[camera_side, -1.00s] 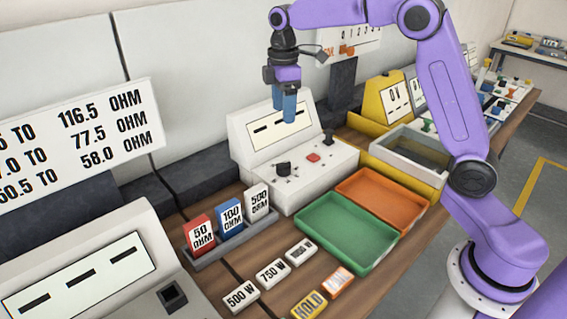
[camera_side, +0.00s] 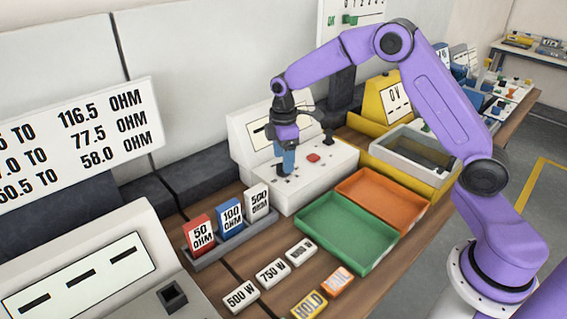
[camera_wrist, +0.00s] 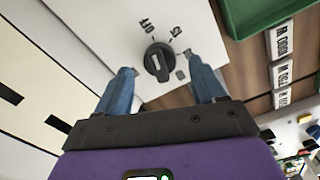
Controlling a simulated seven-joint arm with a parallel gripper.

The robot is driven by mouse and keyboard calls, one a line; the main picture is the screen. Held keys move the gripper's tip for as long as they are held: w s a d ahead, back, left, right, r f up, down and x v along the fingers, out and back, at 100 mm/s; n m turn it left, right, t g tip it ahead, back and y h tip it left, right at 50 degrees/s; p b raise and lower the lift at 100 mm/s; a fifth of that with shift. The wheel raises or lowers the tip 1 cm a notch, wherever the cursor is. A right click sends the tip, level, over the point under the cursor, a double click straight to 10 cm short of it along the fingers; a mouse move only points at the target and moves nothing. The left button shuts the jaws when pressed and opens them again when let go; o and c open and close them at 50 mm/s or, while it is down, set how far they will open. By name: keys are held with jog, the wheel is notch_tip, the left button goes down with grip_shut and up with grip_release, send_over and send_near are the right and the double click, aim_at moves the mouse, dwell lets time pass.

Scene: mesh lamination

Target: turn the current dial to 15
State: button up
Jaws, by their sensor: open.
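The current dial (camera_wrist: 158,60) is a round black knob with a raised bar on the white top of a console (camera_side: 325,165). In the wrist view, an "OFF" label and a "15" label sit beside it on the panel. I cannot tell for certain which mark the knob points to. My gripper (camera_side: 286,168) is down at the dial, with its blue fingers spread. In the wrist view, one finger of my gripper (camera_wrist: 160,66) is on each side of the knob, with gaps between. In the side view the fingers largely hide the dial.
A red button (camera_side: 313,158) and a black joystick-like knob (camera_side: 328,137) are on the same console. A green tray (camera_side: 345,232) and an orange tray (camera_side: 382,198) lie in front. Resistor cards (camera_side: 230,218) stand in a rack to the left.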

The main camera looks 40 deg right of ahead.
jog(key=shift+f, duration=1.25)
jog(key=shift+c, duration=0.3)
jog(key=c, duration=1)
jog(key=shift+m, duration=0.4)
jog(key=m, duration=0.3)
jog(key=shift+m, duration=0.4)
jog(key=m, duration=0.5)
jog(key=shift+m, duration=0.3)
